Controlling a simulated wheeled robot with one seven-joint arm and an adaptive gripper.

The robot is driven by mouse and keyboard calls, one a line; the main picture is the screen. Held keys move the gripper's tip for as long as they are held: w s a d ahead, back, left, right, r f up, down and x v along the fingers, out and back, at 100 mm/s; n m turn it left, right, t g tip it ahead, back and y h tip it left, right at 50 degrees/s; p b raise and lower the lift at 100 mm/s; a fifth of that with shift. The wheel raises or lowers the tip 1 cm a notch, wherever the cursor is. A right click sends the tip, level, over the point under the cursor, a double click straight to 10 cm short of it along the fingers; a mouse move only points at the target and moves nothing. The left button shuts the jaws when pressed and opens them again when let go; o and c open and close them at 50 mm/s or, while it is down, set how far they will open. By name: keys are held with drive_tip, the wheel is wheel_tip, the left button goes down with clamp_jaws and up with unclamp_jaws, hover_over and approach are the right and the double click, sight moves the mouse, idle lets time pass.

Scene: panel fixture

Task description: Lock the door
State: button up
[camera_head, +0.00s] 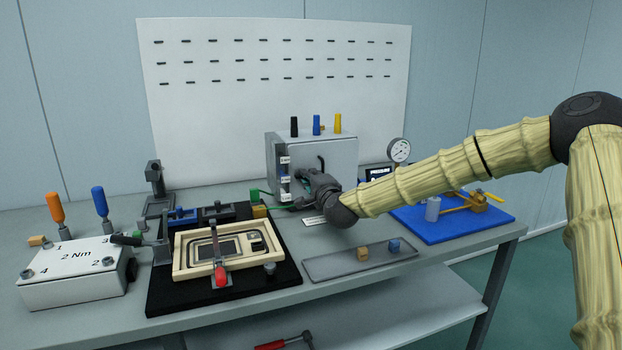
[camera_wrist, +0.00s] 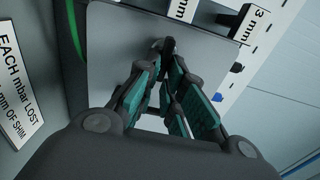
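The grey cabinet (camera_head: 336,152) stands at the back of the bench, and its flat front is the door. A dark curved handle (camera_head: 321,163) shows on it in the head view. My gripper (camera_head: 312,186) is in front of the lower left of the door. In the wrist view, the grey door panel (camera_wrist: 115,45) is ahead, and a dark handle part (camera_wrist: 167,45) sits at the tips of my gripper (camera_wrist: 166,70). The teal-padded fingers have a visible gap nearer their bases. Whether the tips grip the handle is hidden. The latch state is not visible.
Labelled shims (camera_head: 285,180) stand left of the door, with a green cable (camera_head: 262,191) beside them. A pressure gauge (camera_head: 399,150) is to the right. A black mat (camera_head: 170,296) with a framed fixture lies at left, and a grey tray (camera_head: 340,265) in front.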

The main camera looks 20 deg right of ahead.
drive_tip(key=shift+o, duration=1.1)
drive_tip(key=shift+d+r, duration=0.15)
drive_tip(key=shift+r, duration=0.05)
drive_tip(key=s, duration=1.1)
drive_tip(key=shift+s+d+f, duration=0.25)
drive_tip(key=shift+s+f, duration=0.05)
drive_tip(key=shift+s, duration=0.05)
